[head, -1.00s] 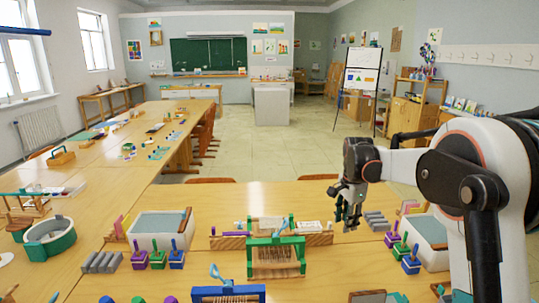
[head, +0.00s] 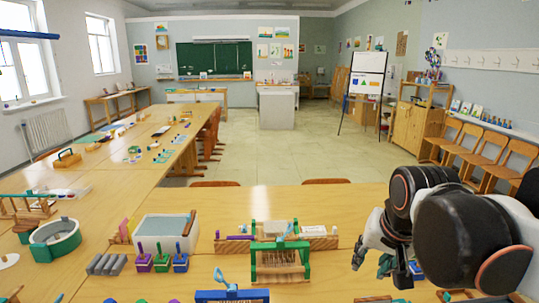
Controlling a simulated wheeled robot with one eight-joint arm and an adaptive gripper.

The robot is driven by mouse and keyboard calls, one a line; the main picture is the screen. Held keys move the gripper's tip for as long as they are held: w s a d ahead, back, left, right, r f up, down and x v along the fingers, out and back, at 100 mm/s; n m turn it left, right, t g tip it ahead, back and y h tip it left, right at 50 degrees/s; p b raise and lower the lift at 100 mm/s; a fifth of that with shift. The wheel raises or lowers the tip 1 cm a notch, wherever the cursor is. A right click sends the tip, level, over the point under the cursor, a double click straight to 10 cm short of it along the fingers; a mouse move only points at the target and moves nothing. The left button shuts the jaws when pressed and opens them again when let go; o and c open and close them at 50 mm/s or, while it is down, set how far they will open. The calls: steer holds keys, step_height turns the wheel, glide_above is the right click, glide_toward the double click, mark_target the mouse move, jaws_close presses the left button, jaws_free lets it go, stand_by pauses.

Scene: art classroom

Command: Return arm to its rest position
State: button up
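My arm reaches in from the right edge in the head view, folded close to the camera, with its dark joints large in front. My gripper (head: 384,266) hangs low over the right part of the near table (head: 335,205). It is partly hidden behind my own arm, and its fingers are too small and covered to tell whether they are open. I see nothing held in it.
On the near table stand a green-framed loom (head: 280,262), a blue-framed loom (head: 232,296), a white basin (head: 165,230) and several stamps (head: 162,260). A flip chart (head: 364,84) and a row of wooden chairs (head: 480,156) stand beyond. The floor (head: 270,155) behind the table is clear.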

steer(key=s+a+f+n+t, duration=0.1)
steer(key=s+f+n, duration=0.3)
steer(key=s, duration=0.6)
steer(key=shift+s+f+t, duration=0.35)
steer(key=shift+f+t, duration=0.15)
